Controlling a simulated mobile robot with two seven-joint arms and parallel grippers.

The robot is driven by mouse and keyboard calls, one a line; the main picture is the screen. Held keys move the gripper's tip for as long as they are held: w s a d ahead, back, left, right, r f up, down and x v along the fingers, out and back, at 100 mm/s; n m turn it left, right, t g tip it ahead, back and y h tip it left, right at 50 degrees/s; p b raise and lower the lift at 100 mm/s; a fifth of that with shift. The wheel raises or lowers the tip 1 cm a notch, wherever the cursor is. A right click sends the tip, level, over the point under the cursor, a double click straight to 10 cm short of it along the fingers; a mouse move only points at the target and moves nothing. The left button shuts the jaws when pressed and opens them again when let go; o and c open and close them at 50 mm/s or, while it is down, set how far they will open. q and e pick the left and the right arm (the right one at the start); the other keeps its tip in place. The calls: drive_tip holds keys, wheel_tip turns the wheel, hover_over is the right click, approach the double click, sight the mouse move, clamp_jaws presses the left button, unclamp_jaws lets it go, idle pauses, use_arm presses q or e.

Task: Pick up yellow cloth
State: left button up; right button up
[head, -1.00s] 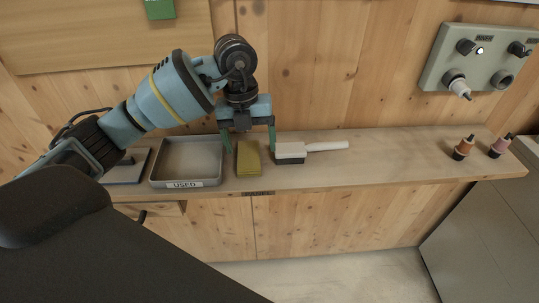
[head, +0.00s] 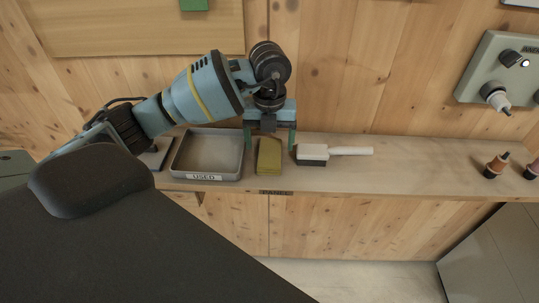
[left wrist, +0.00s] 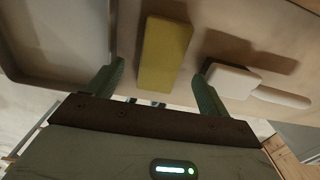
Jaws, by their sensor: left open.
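The yellow cloth (head: 269,160) is a folded, flat block lying on the wooden shelf, between the grey tray and the white brush. It also shows in the left wrist view (left wrist: 163,54), beyond and between the fingertips. My left gripper (head: 270,139) is open and empty, its two green fingers pointing down at the back of the cloth. In the left wrist view the fingers (left wrist: 160,83) stand to either side of the cloth's near end, apart from it. My right gripper is not in view.
A grey tray (head: 177,164) labelled USED stands left of the cloth. A white-handled brush (head: 313,152) lies close on its right, near the right finger. Two small bottles, one orange (head: 496,165), stand at the far right. The wooden wall rises behind the shelf (head: 420,170).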

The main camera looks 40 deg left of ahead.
sight(270, 153)
use_arm(q)
drive_tip(key=shift+f, duration=1.55)
drive_tip(key=c, duration=1.1)
drive_tip(key=shift+r, duration=0.1)
drive_tip(key=shift+w+r, duration=0.1)
drive_tip(key=shift+r, duration=0.4)
wheel_tip(270, 153, up, 2)
drive_tip(key=shift+r, duration=0.2)
drive_tip(key=s, duration=0.5)
drive_tip(key=s+r, duration=0.1)
drive_tip(key=s, duration=0.4)
drive_tip(key=s+d, duration=0.1)
drive_tip(key=s, duration=0.5)
drive_tip(key=shift+r, duration=0.25)
